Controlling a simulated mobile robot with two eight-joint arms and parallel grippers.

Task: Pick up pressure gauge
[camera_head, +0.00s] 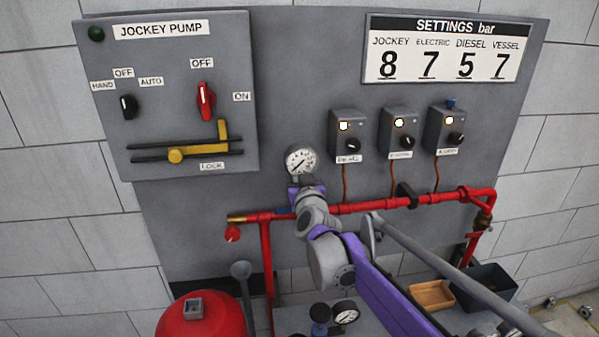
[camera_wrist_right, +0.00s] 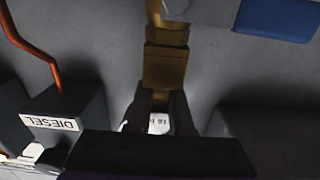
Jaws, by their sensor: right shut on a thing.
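A round white-faced pressure gauge (camera_head: 301,160) stands upright above the red pipe, left of the small control boxes. My right gripper (camera_head: 304,188) is right below its dial, and the arm comes in from the lower right. In the right wrist view the dark fingers (camera_wrist_right: 161,104) are shut around the gauge's lower part, with a strip of its white face (camera_wrist_right: 159,123) showing between them. A brass fitting (camera_wrist_right: 165,65) lies in line beyond the fingertips. I cannot tell whether the gauge is seated in it. My left gripper is not in view.
The red pipe (camera_head: 358,207) runs across the grey panel under three control boxes (camera_head: 344,135). A second gauge (camera_head: 345,312) is low down, near a red vessel (camera_head: 202,318). A wooden tray (camera_head: 432,294) and a dark bin (camera_head: 487,287) are at lower right.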

